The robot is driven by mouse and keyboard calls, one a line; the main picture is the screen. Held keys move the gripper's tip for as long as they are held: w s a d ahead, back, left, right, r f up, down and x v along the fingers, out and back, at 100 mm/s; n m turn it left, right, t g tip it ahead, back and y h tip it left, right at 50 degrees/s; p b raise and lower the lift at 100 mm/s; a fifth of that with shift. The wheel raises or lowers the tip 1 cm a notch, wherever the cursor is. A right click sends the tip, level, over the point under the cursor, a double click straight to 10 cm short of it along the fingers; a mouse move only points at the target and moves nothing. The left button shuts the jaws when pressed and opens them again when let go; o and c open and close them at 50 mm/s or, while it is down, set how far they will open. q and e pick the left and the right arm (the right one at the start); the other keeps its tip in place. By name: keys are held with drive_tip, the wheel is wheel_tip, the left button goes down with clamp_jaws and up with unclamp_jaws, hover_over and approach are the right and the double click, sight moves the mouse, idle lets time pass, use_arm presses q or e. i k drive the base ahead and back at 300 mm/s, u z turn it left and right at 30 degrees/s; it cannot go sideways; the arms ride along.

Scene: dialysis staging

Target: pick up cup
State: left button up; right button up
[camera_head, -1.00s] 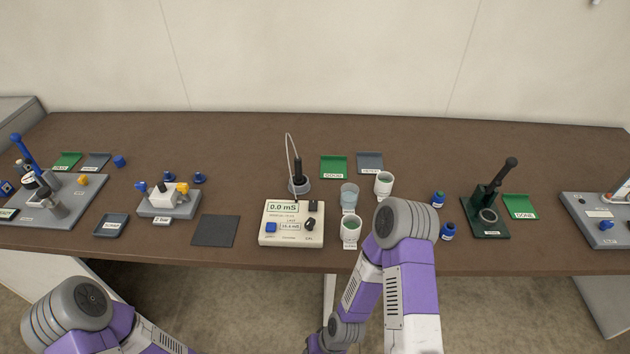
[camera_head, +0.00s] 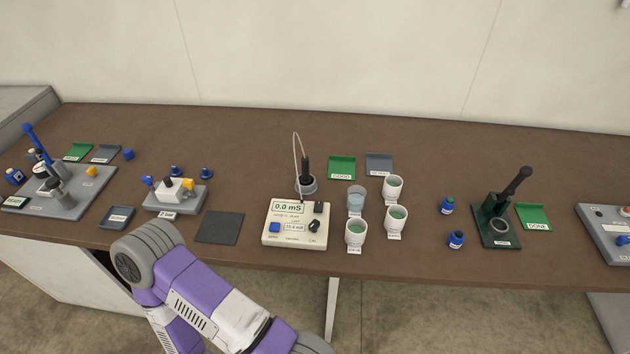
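Three white cups with green contents stand upright on the table right of the meter: a front left cup (camera_head: 356,232), a front right cup (camera_head: 396,219) and a back cup (camera_head: 393,187). A clear bluish cup (camera_head: 356,199) stands among them, at the back left. Small labels lie at the cups' bases. One purple and white arm of mine reaches in at the lower left, in front of the table edge. Neither gripper shows, and no gripper is at the cups.
The meter (camera_head: 295,224) stands left of the cups, with a probe in a holder (camera_head: 305,181) behind it. Green (camera_head: 342,168) and grey (camera_head: 379,164) trays lie behind. The table's back strip is clear.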

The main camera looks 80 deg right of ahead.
sight(392, 184)
drive_tip(key=u, duration=0.55)
drive_tip(key=k, duration=1.85)
drive_tip(key=z, duration=1.65)
